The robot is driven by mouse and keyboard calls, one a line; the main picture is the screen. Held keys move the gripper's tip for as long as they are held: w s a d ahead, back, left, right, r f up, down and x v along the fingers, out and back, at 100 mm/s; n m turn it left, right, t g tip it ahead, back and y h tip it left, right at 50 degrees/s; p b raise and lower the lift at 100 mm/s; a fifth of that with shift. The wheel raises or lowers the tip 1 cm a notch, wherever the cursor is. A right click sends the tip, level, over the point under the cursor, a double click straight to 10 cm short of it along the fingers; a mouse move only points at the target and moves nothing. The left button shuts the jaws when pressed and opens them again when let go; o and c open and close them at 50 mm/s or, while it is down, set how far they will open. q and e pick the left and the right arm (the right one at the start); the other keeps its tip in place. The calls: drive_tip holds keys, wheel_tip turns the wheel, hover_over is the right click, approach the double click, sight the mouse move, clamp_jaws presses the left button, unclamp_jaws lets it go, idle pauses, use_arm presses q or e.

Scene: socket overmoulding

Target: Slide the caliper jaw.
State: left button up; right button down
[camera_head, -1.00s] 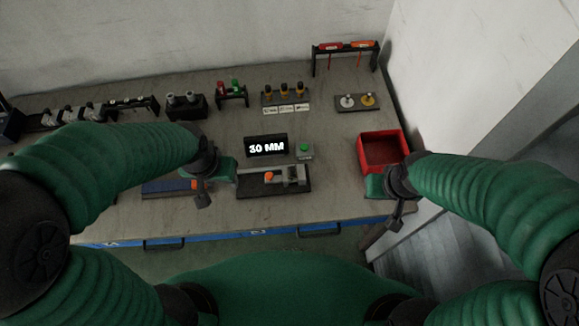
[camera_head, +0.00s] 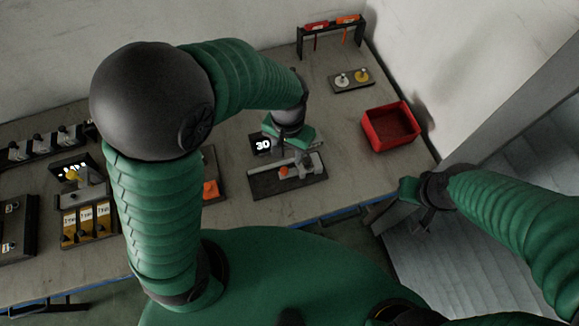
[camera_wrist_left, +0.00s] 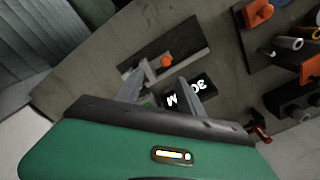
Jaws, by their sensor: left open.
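The caliper (camera_head: 262,187) lies on a dark base on the table, with a grey bar, an orange knob (camera_head: 284,171) and a grey jaw block. My left gripper (camera_head: 301,153) is above its far side, and partly hides the bar and jaw block. In the left wrist view the gripper (camera_wrist_left: 161,74) is open with two grey fingers apart, the caliper base (camera_wrist_left: 190,48) beyond them. I cannot tell whether a finger touches the jaw. The display (camera_head: 262,145) reads 30, partly covered by my gripper. My right gripper (camera_head: 410,192) is off the table's right front; its fingers are unclear.
A red bin (camera_head: 390,127) stands right of the caliper. A plate with two round pieces (camera_head: 350,80) and a tool rack (camera_head: 330,30) are behind. Another fixture with an orange part (camera_head: 210,188) is at the left, partly behind my arm. Table is clear between caliper and bin.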

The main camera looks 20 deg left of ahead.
sight(285, 169)
use_arm(q)
drive_tip(key=a+f, duration=0.1)
drive_tip(key=f, duration=0.5)
drive_tip(key=a+f, duration=0.1)
drive_tip(key=f, duration=0.2)
drive_tip(key=shift+w+a+f, duration=0.15)
drive_tip(key=shift+a+f, duration=0.05)
drive_tip(key=shift+a, duration=0.1)
drive_tip(key=shift+d+f, duration=0.3)
drive_tip(key=shift+f, duration=0.65)
drive_tip(key=shift+d+f, duration=0.1)
drive_tip(key=shift+d, duration=0.55)
drive_tip(key=shift+a, duration=0.65)
clamp_jaws()
drive_tip(key=shift+d, duration=0.35)
use_arm(e)
drive_tip(key=shift+w+a+f, duration=0.2)
drive_tip(key=shift+a, duration=0.5)
use_arm(q)
drive_tip(key=shift+a, duration=0.1)
